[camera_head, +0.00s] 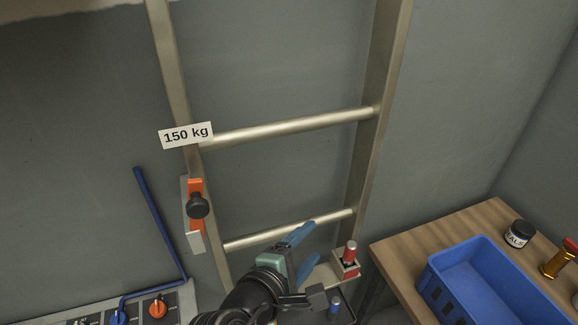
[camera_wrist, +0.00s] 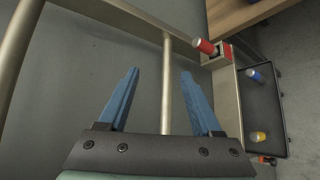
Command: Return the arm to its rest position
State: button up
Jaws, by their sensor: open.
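My gripper (camera_head: 304,250) shows at the bottom middle of the head view, in front of the lower part of a metal ladder (camera_head: 382,80). In the wrist view my gripper (camera_wrist: 160,100) has its two blue fingers spread wide, with nothing held between them. A ladder rung (camera_wrist: 167,75) shows behind the gap between the fingers; I cannot tell how far away it is. My arm comes up from the bottom edge of the head view and hides what is behind it.
A red-topped piece in a holder (camera_head: 347,262) stands just right of my gripper. A wooden bench (camera_head: 400,262) with a blue bin (camera_head: 431,280) and a jar (camera_head: 519,233) is at right. An orange bracket with a black knob (camera_head: 197,205) is on the ladder's left rail. A panel with knobs (camera_head: 180,297) is lower left.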

notch_tip(320, 180, up, 26)
jog(key=w+a+m+t+y+b, duration=0.15)
jog(key=m+t+y, duration=0.25)
jog(key=m+t, duration=0.5)
jog(key=s+r+m+t+y, duration=0.1)
jog(key=s+r+m+t, duration=0.2)
jog(key=s+r, duration=0.3)
jog(key=s+a+r+m+t+y, duration=0.1)
jog(key=s+r, duration=0.6)
jog(key=r, duration=0.7)
jog(key=m+t+y, duration=0.1)
jog(key=m+t, duration=0.1)
jog(key=m, duration=0.1)
jog(key=shift+a+t, duration=0.3)
jog(key=shift+f, duration=0.1)
